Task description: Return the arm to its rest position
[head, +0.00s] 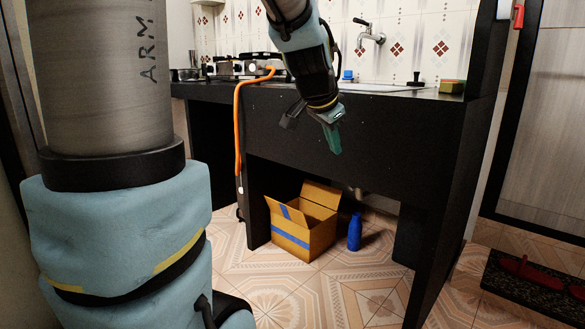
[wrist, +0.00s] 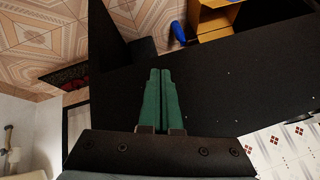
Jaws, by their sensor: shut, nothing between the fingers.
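My gripper (head: 333,138) hangs in front of the dark counter front in the head view, its green fingers pointing down. In the wrist view my gripper (wrist: 160,72) shows its two green fingers side by side and pressed together, with nothing between them. My arm reaches in from the top of the head view, and a large grey and blue part of my arm fills the left side.
The black counter (head: 390,125) carries a stove (head: 245,66) at left and a sponge (head: 452,86) at right. An orange hose (head: 238,125) hangs down its front. Underneath stand an open cardboard box (head: 305,225) and a blue bottle (head: 354,232). A dark mat (head: 530,285) lies right.

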